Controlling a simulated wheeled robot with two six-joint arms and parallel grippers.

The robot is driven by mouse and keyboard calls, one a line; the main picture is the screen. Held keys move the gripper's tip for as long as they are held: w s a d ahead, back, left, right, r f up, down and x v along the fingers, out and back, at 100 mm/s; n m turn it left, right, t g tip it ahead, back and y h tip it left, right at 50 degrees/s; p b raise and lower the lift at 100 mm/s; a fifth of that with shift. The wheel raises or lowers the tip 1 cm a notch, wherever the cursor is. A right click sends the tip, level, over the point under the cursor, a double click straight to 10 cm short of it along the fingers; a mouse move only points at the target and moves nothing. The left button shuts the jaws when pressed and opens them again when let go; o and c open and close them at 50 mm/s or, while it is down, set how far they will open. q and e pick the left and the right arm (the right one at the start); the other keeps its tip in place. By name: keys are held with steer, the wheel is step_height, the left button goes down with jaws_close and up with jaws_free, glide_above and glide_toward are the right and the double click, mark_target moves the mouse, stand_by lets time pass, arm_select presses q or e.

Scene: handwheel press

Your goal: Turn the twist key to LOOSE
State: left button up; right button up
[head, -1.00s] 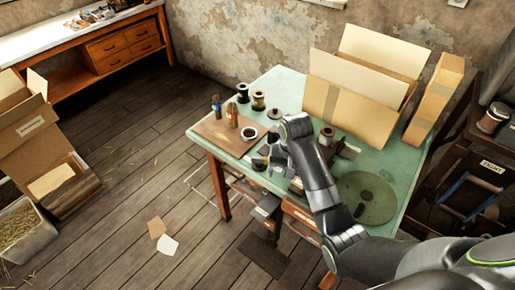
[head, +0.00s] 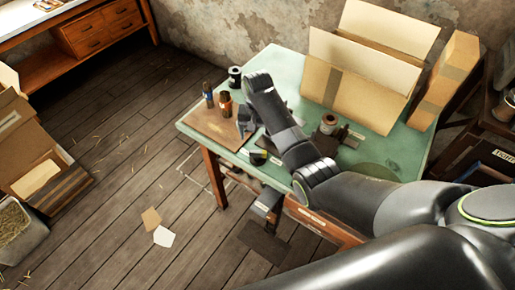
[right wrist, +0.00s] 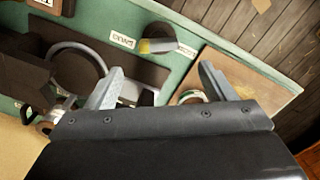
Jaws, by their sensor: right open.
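The twist key (head: 258,157) is a small dark knob with a yellow mark, at the front edge of the green table, beside small white labels. In the right wrist view the key (right wrist: 158,40) lies between two white labels (right wrist: 122,40), its yellow-marked end pointing toward the left one; their lettering is too small to read surely. My right gripper (head: 245,124) is above the table, beyond the key in the head view. In the right wrist view its fingers (right wrist: 160,82) are spread wide with nothing held, apart from the key. My left gripper is not in view.
A brown board (head: 213,129) with two bottles lies at the table's left corner. A dark spool (head: 235,76) stands behind. Open cardboard boxes (head: 365,85) fill the back right.

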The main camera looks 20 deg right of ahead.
mark_target(258, 151)
step_height(258, 151, down, 5)
steer(key=shift+s+r, duration=0.15)
step_height(258, 151, down, 3)
steer(key=shift+f, duration=0.4)
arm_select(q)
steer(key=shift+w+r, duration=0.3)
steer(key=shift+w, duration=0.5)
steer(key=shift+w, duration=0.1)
arm_select(e)
steer(key=shift+c, duration=0.5)
steer(key=c, duration=0.9)
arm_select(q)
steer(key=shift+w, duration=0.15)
